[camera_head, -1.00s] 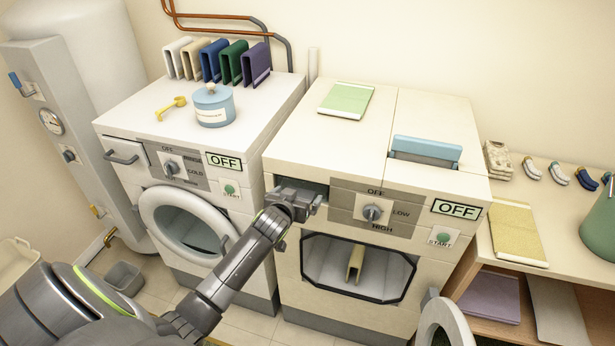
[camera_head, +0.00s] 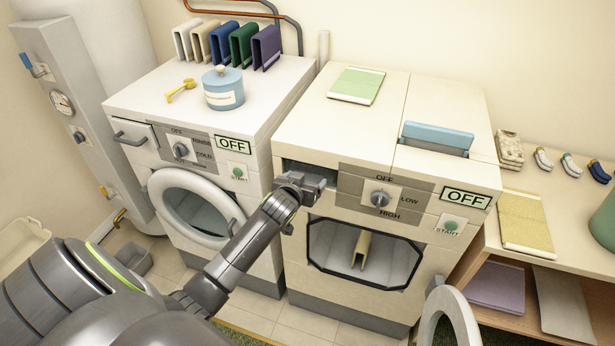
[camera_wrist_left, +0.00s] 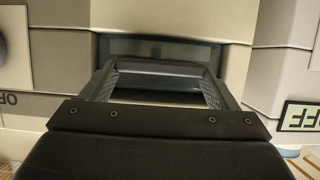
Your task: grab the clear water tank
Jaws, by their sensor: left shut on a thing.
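The clear water tank (camera_wrist_left: 157,91) shows in the left wrist view as a greyish see-through piece between the fingers, at the mouth of a dark slot (camera_wrist_left: 165,50). In the head view the slot is at the upper left of the right-hand machine's front (camera_head: 312,170), and the tank is mostly hidden by the gripper. My left gripper (camera_head: 308,181) is at this slot and shut on the tank. How far the tank sits inside the slot I cannot tell. My right gripper is not in view.
The right-hand machine's round door (camera_head: 449,318) stands open at lower right. The left washer (camera_head: 125,100) has its round door (camera_head: 190,207) in front. A blue canister (camera_head: 224,88) and yellow scoop (camera_head: 181,91) stand on top. A wooden shelf (camera_head: 570,205) is at right.

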